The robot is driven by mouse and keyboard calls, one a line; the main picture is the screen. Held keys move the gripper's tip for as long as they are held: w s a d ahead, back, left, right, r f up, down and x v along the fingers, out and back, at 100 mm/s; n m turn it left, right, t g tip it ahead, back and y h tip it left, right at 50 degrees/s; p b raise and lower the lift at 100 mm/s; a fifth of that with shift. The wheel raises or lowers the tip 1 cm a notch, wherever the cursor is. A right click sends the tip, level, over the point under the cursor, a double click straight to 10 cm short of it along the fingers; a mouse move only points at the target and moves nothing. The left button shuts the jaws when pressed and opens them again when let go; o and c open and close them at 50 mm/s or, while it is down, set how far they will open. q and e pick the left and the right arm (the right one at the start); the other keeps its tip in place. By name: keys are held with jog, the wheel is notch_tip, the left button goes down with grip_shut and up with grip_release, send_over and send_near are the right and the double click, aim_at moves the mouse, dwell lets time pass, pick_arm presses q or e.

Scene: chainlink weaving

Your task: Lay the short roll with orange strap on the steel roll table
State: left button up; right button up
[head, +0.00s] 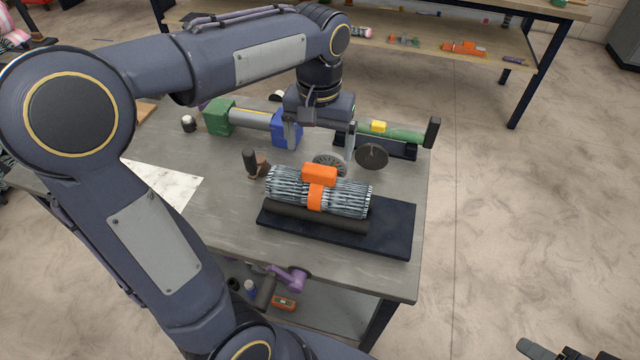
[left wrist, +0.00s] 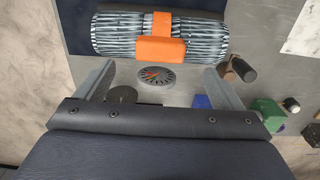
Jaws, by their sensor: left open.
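The short roll (head: 345,196) of grey wire mesh with an orange strap (head: 318,175) lies on its side on a dark mat (head: 390,232), against a dark bar (head: 318,217) along its near side. The mat is on the grey table (head: 240,225). The roll also shows at the top of the left wrist view (left wrist: 208,36). My left gripper (left wrist: 160,82) is open and empty, fingers apart, on the far side of the roll and not touching it. In the head view its arm covers part of the table. A dark piece, possibly my right gripper (head: 570,351), shows at the bottom right edge.
A round dial (head: 330,162) and a dark disc (head: 372,156) stand behind the roll. A dark-handled tool (head: 252,162) is left of it. A green-and-blue clamp (head: 245,118) and a green tool (head: 395,134) lie farther back. White paper (head: 165,185) is at the left.

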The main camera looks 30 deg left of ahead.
aim_at(319, 168)
pick_arm(q)
notch_tip(319, 168, down, 8)
jog(key=shift+r, duration=0.2)
jog(key=shift+s, duration=0.1)
jog(key=shift+r, duration=0.1)
grip_shut()
dwell(0.5)
